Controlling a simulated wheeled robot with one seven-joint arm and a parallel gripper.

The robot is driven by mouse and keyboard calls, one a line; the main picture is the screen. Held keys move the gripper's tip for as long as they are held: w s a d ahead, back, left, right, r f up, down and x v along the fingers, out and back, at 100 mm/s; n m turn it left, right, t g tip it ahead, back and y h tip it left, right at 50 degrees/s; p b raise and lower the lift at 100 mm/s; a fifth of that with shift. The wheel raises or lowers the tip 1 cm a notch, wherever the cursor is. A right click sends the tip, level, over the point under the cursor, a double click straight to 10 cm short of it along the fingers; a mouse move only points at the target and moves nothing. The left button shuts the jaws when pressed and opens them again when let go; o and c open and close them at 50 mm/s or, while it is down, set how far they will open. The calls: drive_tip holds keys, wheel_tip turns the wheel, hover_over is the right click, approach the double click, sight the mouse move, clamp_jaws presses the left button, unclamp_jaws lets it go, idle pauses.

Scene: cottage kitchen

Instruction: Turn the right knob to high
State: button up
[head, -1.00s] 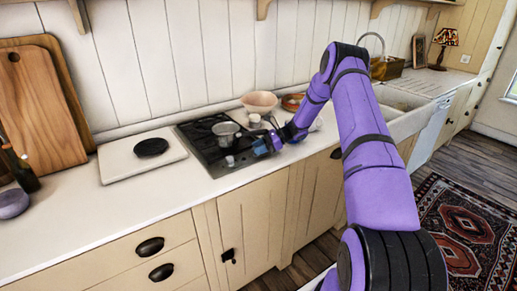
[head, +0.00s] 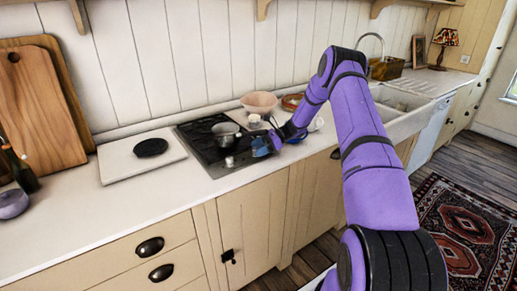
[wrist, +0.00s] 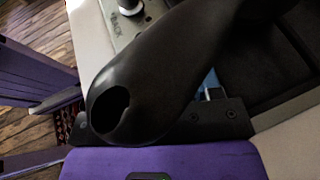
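The cooktop (head: 212,158) is a dark hob set in the white counter. A pale knob (head: 229,161) shows at its front edge in the head view. In the wrist view a silver knob (wrist: 130,7) sits on a metal panel with lettering. I cannot tell which knob this is, or its setting. My gripper (head: 262,146) is low over the cooktop's right front part, right of the pale knob. Its fingers are mostly hidden in the wrist view behind a large dark handle-like shape (wrist: 150,85) with a hole at its end. Whether it touches a knob is unclear.
A metal saucepan (head: 226,132) stands on the cooktop close to my gripper. A pinkish bowl (head: 260,102) and a brown dish (head: 292,102) sit behind. A white board (head: 128,160) with a black disc (head: 150,147) lies to the left. The sink (head: 405,112) is at right.

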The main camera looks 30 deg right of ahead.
drive_tip(key=m+t+h, duration=0.1)
drive_tip(key=m+t, duration=0.1)
drive_tip(key=m+t+h, duration=0.1)
drive_tip(key=m+t, duration=0.1)
drive_tip(key=shift+s+a, duration=0.2)
drive_tip(key=shift+s+a+m+t+h, duration=0.15)
drive_tip(key=shift+m+t+h, duration=1.95)
drive_tip(key=shift+m, duration=0.4)
drive_tip(key=v, duration=1.1)
drive_tip(key=shift+a+r, duration=0.1)
drive_tip(key=shift+a, duration=0.15)
drive_tip(key=s+a+f+n+g+h, duration=0.1)
drive_tip(key=s+f+n+g+h, duration=0.4)
drive_tip(key=n, duration=0.8)
drive_tip(key=shift+s+a+f+g, duration=0.25)
drive_tip(key=shift+s+f+g, duration=0.25)
drive_tip(key=shift+s+g, duration=1.5)
drive_tip(key=shift+w+g, duration=0.4)
drive_tip(key=shift+w, duration=0.05)
